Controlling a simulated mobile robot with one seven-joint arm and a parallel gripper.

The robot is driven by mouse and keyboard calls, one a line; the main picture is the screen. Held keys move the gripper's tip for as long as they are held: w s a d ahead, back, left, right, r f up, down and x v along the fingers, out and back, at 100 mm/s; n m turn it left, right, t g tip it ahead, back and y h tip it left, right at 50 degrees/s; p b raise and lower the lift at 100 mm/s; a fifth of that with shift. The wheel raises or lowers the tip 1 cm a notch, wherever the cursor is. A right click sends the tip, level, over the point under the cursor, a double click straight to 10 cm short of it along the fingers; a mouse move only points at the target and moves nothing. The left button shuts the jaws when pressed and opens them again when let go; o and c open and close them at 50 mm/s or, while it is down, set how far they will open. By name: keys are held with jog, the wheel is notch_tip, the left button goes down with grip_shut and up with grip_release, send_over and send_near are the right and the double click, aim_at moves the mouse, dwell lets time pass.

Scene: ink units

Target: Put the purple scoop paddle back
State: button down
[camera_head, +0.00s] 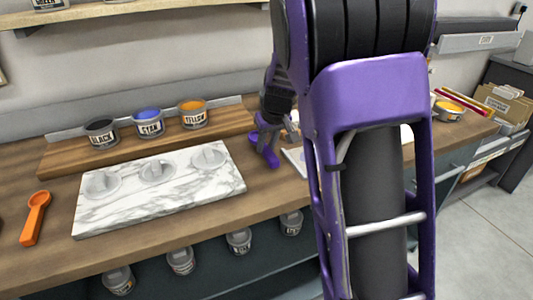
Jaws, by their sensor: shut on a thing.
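My gripper (266,147) is low over the worktop, just right of the marble slab and partly hidden behind my own arm. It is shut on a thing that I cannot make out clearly. Purple parts show at its end, and I cannot tell whether they are its fingers or the purple scoop paddle. No purple scoop paddle shows clearly anywhere else. An orange scoop paddle (36,217) lies on the worktop (50,262) at the left.
The marble slab (126,208) bears several clear, round items. Several tins hang below the worktop's edge. My arm hides much of the right side.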

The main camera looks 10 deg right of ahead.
notch_tip(320, 180, down, 3)
jog(key=shift+r, duration=0.15)
jog(key=c, duration=0.7)
grip_release()
jog(key=shift+o, duration=0.2)
jog(key=shift+r, duration=0.5)
jog(key=p+v, duration=0.1)
jog(key=v, duration=1)
jog(key=shift+p, duration=0.4)
jog(key=shift+s+d, duration=0.1)
